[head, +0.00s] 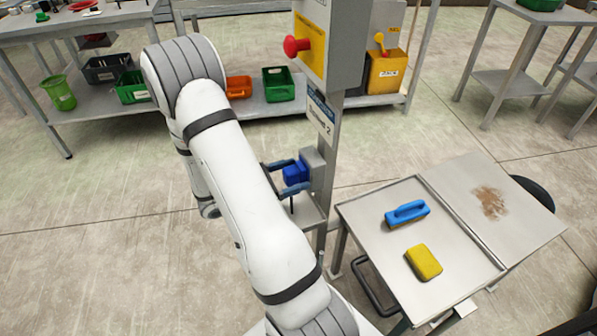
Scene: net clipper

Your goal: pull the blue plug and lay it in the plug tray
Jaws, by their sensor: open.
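The blue plug (295,172) sits in a grey socket box (314,165) on the upright post, below the box with the red knob. My gripper (286,177) is at the plug, with one dark blue-grey finger on its far side and one on its near side. The jaws are open around the plug; whether either finger touches it is too small to tell. A small grey ledge or tray (310,213) is fixed to the post just below the socket and looks empty. My arm hides part of its left side. No label shows that it is the plug tray.
A steel cart (379,245) at the right holds a blue-handled brush (407,213) and a yellow sponge (423,262); a brown stain marks its right half. The post (326,180) stands close beside my gripper. A bench with several bins (278,84) is behind.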

